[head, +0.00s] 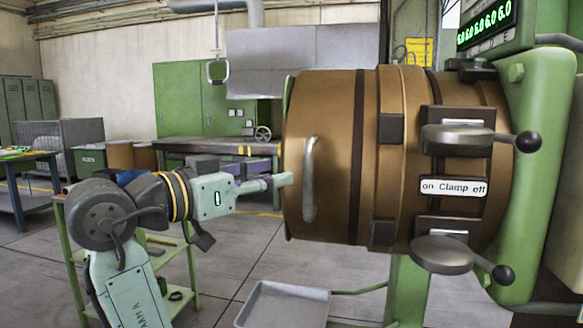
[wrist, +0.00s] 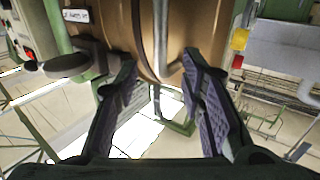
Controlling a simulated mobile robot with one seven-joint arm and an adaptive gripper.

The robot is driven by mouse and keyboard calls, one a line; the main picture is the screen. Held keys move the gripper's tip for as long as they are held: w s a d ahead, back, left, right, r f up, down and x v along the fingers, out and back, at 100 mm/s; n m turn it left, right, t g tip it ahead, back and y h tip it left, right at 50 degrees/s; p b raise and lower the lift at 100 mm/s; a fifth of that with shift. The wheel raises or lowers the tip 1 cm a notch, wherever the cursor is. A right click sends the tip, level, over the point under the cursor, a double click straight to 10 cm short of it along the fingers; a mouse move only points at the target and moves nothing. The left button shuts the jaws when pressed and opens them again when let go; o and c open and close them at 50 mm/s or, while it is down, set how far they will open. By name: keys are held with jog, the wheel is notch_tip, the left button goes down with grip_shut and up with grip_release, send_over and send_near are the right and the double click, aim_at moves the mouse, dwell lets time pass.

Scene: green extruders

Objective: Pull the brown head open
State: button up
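The brown head (head: 335,120) is a large drum on a green machine, with dark bands and a closed-looking front. A silver curved handle (head: 309,178) stands upright on its left face. My gripper (head: 284,180) points at the head from the left, its tips near the handle in the head view. In the wrist view, my gripper (wrist: 160,68) has its two dark fingers spread apart. The silver handle (wrist: 160,35) shows in line with the gap between them, in front of the brown head (wrist: 118,32). I cannot tell whether the fingers touch the handle.
Two clamp levers, upper (head: 460,138) and lower (head: 441,254), stick out on the head's right side beside a label (head: 453,187). A grey tray (head: 283,304) lies below the head. A green shelf cart (head: 170,270) stands behind my arm. A workbench (head: 215,146) is farther back.

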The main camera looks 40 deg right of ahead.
aim_at(305, 169)
jog(key=d, duration=0.3)
jog(key=d+p, duration=0.1)
jog(key=d, duration=0.2)
jog(key=w+d+p, duration=0.1)
jog(key=d, duration=0.2)
jog(key=shift+d, duration=0.3)
jog(key=shift+c, duration=0.5)
jog(key=shift+w, duration=0.1)
grip_shut()
